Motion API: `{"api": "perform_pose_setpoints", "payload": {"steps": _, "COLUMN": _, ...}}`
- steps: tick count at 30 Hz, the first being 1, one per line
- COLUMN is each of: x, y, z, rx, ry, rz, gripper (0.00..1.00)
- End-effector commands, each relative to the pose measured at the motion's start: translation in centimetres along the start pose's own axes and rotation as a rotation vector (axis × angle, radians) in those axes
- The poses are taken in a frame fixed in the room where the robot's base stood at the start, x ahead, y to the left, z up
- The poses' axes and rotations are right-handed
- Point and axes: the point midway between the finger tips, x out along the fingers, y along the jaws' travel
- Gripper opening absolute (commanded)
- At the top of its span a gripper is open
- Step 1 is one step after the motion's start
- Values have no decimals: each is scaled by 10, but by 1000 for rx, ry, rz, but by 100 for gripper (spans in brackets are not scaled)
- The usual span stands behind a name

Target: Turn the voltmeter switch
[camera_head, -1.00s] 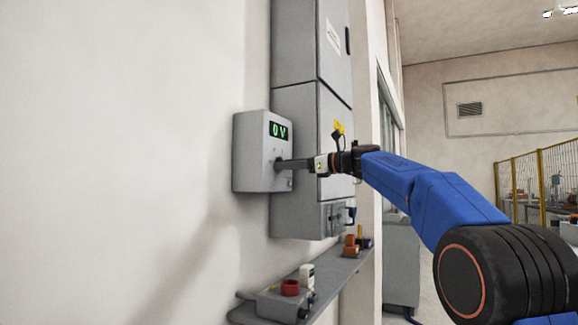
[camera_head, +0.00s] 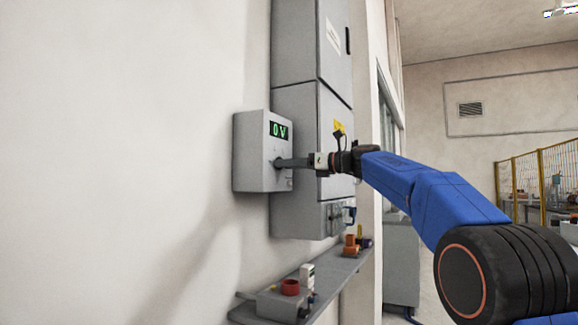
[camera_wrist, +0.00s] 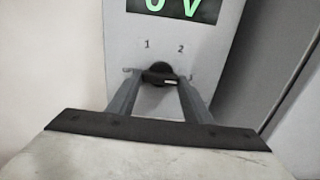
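The voltmeter (camera_head: 250,155) is a grey box on the wall, and its green display (camera_head: 278,130) reads 0 V. Its switch (camera_wrist: 161,73) is a black round knob with a level handle bar and a white mark toward the right, below the printed numbers 1 and 2. My gripper (camera_head: 281,163) reaches the box's front from the right. In the wrist view, its two fingers (camera_wrist: 160,76) stand apart, one on each side of the knob. They are very near the ends of the bar; contact is not clear. The head view hides the switch behind the fingers.
A tall grey cabinet (camera_head: 295,115) stands right behind the voltmeter. Below is a narrow shelf (camera_head: 330,277) with a red round part (camera_head: 290,287), a white part (camera_head: 307,272) and orange parts (camera_head: 350,245). The wall to the left is bare.

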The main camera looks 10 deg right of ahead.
Motion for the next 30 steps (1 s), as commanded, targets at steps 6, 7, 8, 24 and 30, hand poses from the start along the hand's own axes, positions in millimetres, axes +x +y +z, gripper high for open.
{"api": "perform_pose_setpoints", "payload": {"steps": 6, "x": 0, "y": 0, "z": 0, "rx": 0, "ry": 0, "rz": 0, "gripper": 62}}
{"api": "perform_pose_setpoints", "payload": {"steps": 7, "x": 0, "y": 0, "z": 0, "rx": 0, "ry": 0, "rz": 0, "gripper": 62}}
{"api": "perform_pose_setpoints", "payload": {"steps": 8, "x": 0, "y": 0, "z": 0, "rx": 0, "ry": -1, "rz": 0, "gripper": 62}}
{"api": "perform_pose_setpoints", "payload": {"steps": 24, "x": -64, "y": 0, "z": 1, "rx": -2, "ry": -1, "rz": -5, "gripper": 62}}
{"api": "perform_pose_setpoints", "payload": {"steps": 30, "x": -104, "y": -1, "z": 0, "rx": 0, "ry": -1, "rz": -5, "gripper": 62}}
